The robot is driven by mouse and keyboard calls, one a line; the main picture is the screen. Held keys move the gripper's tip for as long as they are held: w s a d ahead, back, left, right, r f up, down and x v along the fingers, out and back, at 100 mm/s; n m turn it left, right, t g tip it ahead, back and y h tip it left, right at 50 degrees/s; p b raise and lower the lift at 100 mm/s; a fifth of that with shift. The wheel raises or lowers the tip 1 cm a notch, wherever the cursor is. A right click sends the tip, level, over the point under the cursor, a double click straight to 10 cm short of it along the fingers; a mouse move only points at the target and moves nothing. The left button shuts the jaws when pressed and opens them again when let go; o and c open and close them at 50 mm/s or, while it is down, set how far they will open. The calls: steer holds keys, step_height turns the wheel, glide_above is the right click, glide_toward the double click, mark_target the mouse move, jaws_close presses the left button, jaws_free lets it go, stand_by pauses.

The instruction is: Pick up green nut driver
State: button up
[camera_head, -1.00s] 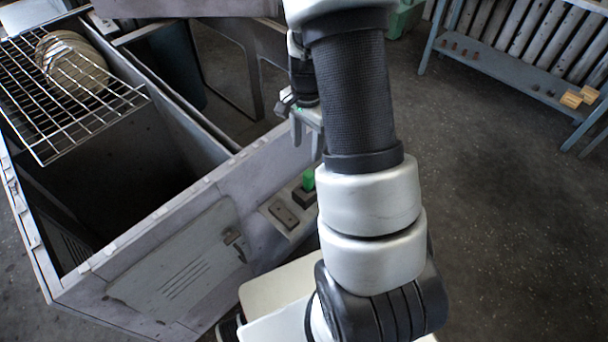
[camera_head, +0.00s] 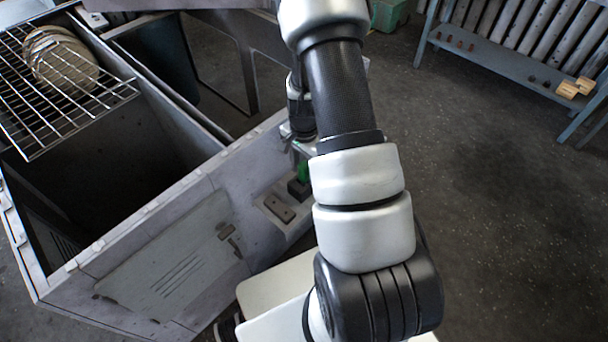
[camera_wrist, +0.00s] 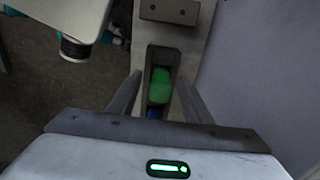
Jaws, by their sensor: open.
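The green nut driver (camera_wrist: 161,82) shows its green part from above in the wrist view, inside a narrow dark holder. In the head view its green top (camera_head: 303,171) stands above a small dark block on the ledge of the housing. My gripper (camera_wrist: 160,77) is open, with one finger on each side of the holder and the green part between them. I cannot tell how high the fingertips are above it. A bit of blue (camera_wrist: 155,112) shows in the same holder, nearer my palm. The lower part of the driver is hidden.
A flat grey-brown block (camera_head: 279,208) with two dark holes lies beside the holder on the ledge. The grey housing wall (camera_wrist: 255,70) rises close on the right in the wrist view. A wire rack (camera_head: 75,105) is at upper left. Open floor lies to the right.

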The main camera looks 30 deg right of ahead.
steer(key=shift+f, duration=0.4)
jaws_close()
steer(key=shift+r+p, duration=1)
steer(key=shift+r, duration=4.05)
